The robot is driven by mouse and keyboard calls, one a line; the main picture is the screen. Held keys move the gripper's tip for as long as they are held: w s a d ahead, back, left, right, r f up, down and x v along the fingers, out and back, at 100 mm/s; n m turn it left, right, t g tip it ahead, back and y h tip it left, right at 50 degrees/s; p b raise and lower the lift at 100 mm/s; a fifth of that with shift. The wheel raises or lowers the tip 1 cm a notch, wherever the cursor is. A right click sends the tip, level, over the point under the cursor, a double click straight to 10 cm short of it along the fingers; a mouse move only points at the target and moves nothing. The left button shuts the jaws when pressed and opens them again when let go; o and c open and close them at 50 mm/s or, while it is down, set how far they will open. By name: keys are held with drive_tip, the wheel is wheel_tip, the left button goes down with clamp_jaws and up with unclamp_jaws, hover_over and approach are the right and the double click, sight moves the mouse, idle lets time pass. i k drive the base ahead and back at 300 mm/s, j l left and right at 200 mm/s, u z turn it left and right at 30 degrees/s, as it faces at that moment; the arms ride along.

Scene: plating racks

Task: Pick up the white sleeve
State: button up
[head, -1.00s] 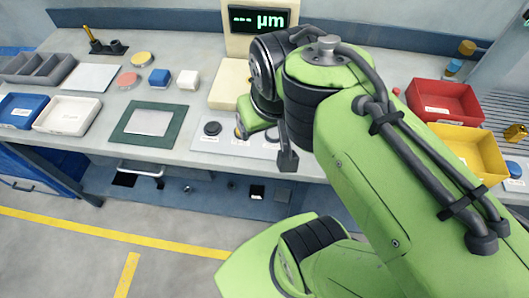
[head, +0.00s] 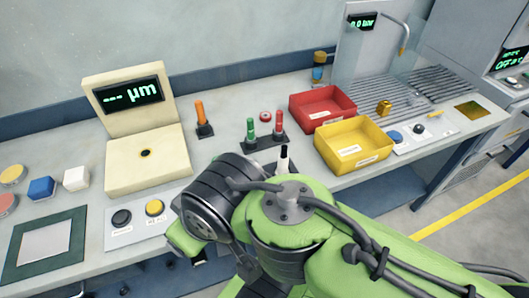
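A slim upright piece with a white lower part and a black top (head: 284,163) stands just behind my arm, in front of the green and red pieces. It is the only white upright piece I see, and I cannot tell for sure that it is the white sleeve. My gripper's fingers do not show; my own arm fills the bottom middle of the view.
A green piece (head: 250,131) and a red piece (head: 279,122) stand behind it. An orange piece (head: 200,111) stands in a black base. Red (head: 330,113) and yellow (head: 340,158) bins are to the right, a cream gauge (head: 145,160) to the left.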

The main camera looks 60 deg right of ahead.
sight(283, 164)
drive_tip(key=z, duration=0.4)
drive_tip(key=l+z, duration=0.15)
drive_tip(key=z, duration=0.25)
drive_tip(key=k+l+z, duration=0.1)
drive_tip(key=z, duration=0.75)
drive_tip(key=k+u, duration=0.15)
drive_tip(key=u, duration=0.2)
drive_tip(key=k+j+u, duration=0.1)
drive_tip(key=u, duration=0.25)
drive_tip(key=k+j+u, duration=0.1)
drive_tip(key=u, duration=0.25)
drive_tip(key=k+j, duration=0.05)
